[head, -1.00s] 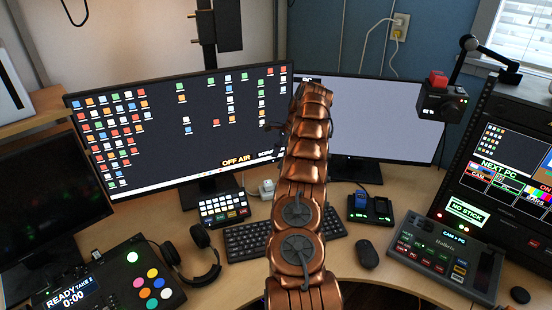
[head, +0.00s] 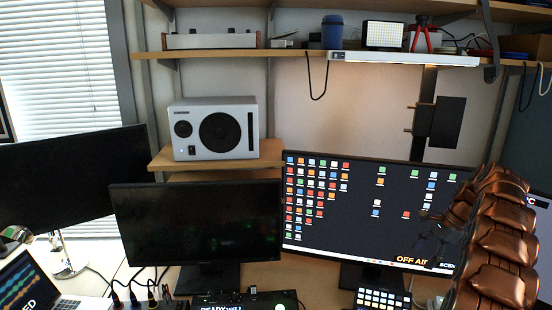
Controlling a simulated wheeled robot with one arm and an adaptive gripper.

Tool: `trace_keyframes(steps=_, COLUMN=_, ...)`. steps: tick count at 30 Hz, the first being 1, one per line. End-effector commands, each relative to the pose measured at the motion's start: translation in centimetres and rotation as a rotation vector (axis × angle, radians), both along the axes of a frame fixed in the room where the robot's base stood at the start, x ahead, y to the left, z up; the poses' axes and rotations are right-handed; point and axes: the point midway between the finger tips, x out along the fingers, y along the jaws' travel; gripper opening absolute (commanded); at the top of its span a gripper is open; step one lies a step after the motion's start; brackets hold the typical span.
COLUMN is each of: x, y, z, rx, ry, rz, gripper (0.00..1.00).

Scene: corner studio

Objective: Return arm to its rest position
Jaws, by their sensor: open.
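My copper, segmented arm rises along the right edge of the head view and bends left at its top. My dark gripper (head: 432,228) shows small in front of the lower right part of the lit monitor (head: 335,222). It is open, and I see nothing held in it. Part of the gripper blends into the dark screen, and its distance from the screen is hard to tell.
A dark monitor (head: 200,235) stands left of the lit one. A button pad (head: 382,299) sits below. A white speaker (head: 213,130) rests on a small shelf. A long shelf (head: 290,54) runs above. A laptop (head: 35,285) is at lower left.

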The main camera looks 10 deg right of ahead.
Motion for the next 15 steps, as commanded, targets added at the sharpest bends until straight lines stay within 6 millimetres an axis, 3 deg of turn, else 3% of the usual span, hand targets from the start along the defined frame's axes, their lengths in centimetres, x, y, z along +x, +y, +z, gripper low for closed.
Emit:
trace_keyframes(steps=8, x=-0.8, y=8.0, z=3.8, rx=-0.021, ry=-0.037, rz=0.218, gripper=0.68)
trace_keyframes(steps=15, x=-3.1, y=14.4, z=6.2, rx=-0.049, ry=-0.064, rz=0.405, gripper=0.68)
